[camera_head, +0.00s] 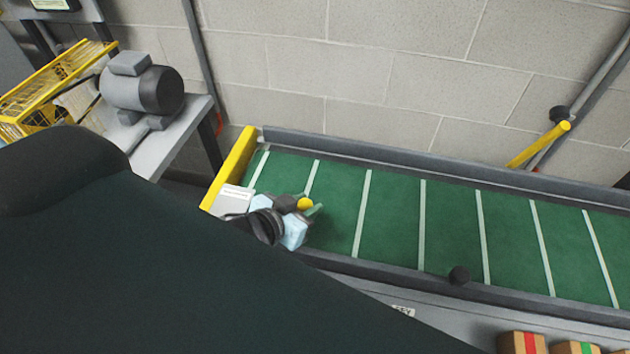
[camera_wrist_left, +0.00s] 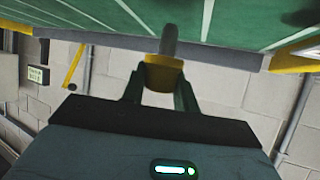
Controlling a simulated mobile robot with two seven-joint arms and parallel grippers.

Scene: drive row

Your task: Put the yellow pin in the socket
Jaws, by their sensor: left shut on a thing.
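My left gripper (camera_head: 301,209) is over the left end of the green conveyor, with its arm filling much of the foreground. It is shut on the yellow pin (camera_head: 305,203), whose round yellow end shows between the fingertips. In the left wrist view, the two dark green fingers (camera_wrist_left: 160,92) clasp the pin's yellow part (camera_wrist_left: 164,74). Its grey shaft (camera_wrist_left: 168,42) sticks out past them toward the conveyor. A grey block with a white label (camera_head: 236,197) is beside the gripper at the conveyor's end, partly hidden. I cannot make out the socket. My right gripper is not in view.
The green conveyor (camera_head: 390,217) has pale cross stripes, dark side rails and a yellow end bar (camera_head: 233,165). A motor (camera_head: 145,88) and yellow wire basket (camera_head: 45,98) are at left. A yellow bar (camera_head: 538,145) stands by the wall. Boxes (camera_head: 522,342) are at lower right.

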